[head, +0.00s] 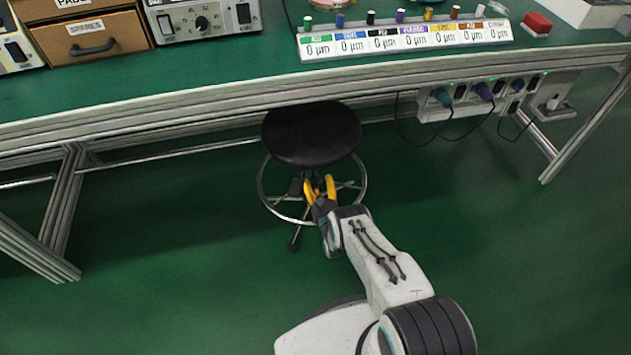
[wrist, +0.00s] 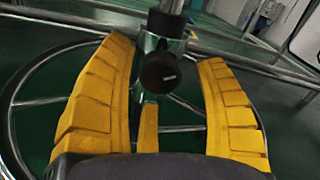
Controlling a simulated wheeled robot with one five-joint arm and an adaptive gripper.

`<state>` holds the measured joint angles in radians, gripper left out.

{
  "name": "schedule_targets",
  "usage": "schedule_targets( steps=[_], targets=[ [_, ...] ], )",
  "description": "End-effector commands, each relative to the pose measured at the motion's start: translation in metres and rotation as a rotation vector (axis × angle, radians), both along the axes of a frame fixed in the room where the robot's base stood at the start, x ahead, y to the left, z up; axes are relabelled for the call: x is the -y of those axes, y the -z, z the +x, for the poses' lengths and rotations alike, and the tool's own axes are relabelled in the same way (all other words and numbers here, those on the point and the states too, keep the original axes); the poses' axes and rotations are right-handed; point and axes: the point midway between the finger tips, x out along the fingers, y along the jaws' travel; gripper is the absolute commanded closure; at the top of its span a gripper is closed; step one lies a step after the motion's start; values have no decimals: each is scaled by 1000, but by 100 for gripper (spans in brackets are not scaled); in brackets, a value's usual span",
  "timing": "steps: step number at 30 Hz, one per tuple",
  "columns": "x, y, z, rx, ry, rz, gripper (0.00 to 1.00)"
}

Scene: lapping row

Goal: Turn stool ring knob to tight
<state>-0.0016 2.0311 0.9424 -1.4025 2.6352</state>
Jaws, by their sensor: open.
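The stool has a round black seat (head: 311,133) and a chrome foot ring (head: 262,190) under the bench edge. The ring knob (wrist: 161,71) is round and black with a small pale mark, on the stool's column collar in the wrist view. It lies ahead of and between my yellow fingers, and no finger visibly touches it. My gripper (head: 320,184) is open and empty, reaching in below the seat; its fingers also spread wide in the wrist view (wrist: 165,85). In the head view the knob is hidden or too small to tell.
The green bench (head: 220,70) overhangs the stool, with a metal frame and crossbars below. A socket strip (head: 475,98) with hanging cables is at right. A row of coloured pots with displays (head: 400,40) stands on top. The green floor around the stool is clear.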

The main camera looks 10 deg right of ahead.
Motion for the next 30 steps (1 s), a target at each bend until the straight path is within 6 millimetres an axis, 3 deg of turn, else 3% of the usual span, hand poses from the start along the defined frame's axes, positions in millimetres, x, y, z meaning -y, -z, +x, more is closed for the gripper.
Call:
schedule_targets(
  steps=[9, 21, 30],
  targets=[
    [0, 1, 26, 2, 0, -1, 36],
    [0, 0, 29, 0, 0, -1, 35],
    [0, 0, 29, 0, 0, -2, 62]
  ],
)
